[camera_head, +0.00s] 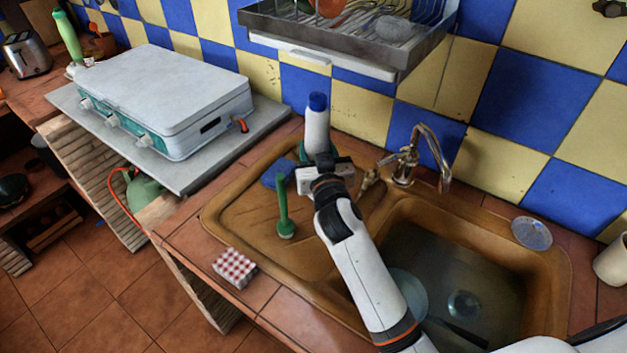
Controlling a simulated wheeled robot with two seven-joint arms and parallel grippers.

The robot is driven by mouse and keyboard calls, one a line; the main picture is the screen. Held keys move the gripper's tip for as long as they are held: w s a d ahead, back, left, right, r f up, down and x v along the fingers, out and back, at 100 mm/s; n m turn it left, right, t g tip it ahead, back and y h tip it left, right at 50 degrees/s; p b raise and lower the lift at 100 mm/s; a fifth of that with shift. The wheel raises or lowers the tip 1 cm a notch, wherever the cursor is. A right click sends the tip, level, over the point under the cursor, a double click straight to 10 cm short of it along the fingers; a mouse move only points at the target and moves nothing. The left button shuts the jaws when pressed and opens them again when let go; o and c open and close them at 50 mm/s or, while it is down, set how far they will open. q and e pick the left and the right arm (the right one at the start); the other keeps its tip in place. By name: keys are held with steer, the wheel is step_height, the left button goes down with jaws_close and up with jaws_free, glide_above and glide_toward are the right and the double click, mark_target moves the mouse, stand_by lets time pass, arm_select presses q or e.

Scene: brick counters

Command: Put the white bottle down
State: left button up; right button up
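The white bottle (317,133) with a blue cap stands upright at the back of the sink's drainboard, close to the tiled wall. My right gripper (322,163) is right at its lower part, coming from the front. The gripper's body hides the bottle's base and most of the fingers. I cannot tell whether the fingers grip the bottle or whether its base touches the surface. My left gripper is not in view.
The brown sink (221,222) has a chrome faucet (404,165) right of the gripper. A green brush (284,212), blue cloth (275,175) and checkered sponge (235,268) lie left of my arm. A dish rack (345,48) hangs above. A white stove (165,90) stands left.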

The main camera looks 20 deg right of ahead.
steer(key=shift+f+b, duration=0.35)
steer(key=shift+f, duration=2.55)
steer(key=shift+f, duration=0.1)
steer(key=o, duration=1)
steer(key=shift+c, duration=0.2)
